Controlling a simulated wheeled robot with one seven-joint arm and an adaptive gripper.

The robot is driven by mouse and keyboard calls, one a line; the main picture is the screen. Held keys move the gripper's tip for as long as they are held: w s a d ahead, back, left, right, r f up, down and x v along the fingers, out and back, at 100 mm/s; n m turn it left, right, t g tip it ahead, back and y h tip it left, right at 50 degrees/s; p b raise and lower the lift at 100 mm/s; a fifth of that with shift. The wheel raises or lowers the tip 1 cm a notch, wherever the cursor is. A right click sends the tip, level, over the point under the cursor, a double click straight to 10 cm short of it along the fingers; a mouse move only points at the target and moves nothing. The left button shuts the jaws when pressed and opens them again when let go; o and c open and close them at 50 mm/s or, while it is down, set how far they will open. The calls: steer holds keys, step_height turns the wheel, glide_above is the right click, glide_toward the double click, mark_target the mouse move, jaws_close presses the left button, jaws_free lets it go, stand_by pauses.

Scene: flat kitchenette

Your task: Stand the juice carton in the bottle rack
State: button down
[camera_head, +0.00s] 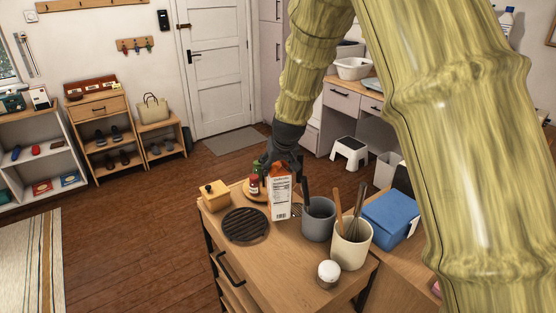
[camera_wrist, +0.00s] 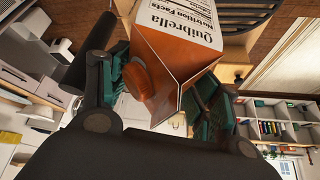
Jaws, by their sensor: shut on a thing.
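I cannot make out a bottle rack in either view.
A blue item (camera_head: 390,216) lies at the right.

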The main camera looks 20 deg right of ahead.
steer(key=shift+d+f+p, duration=0.1)
steer(key=shift+f+p, duration=0.25)
steer(key=shift+f, duration=1)
steer(key=shift+f, duration=0.15)
steer(key=c, duration=0.6)
jaws_free()
steer(key=shift+f, duration=0.1)
steer(key=shift+o, duration=1.2)
steer(key=shift+r, duration=0.2)
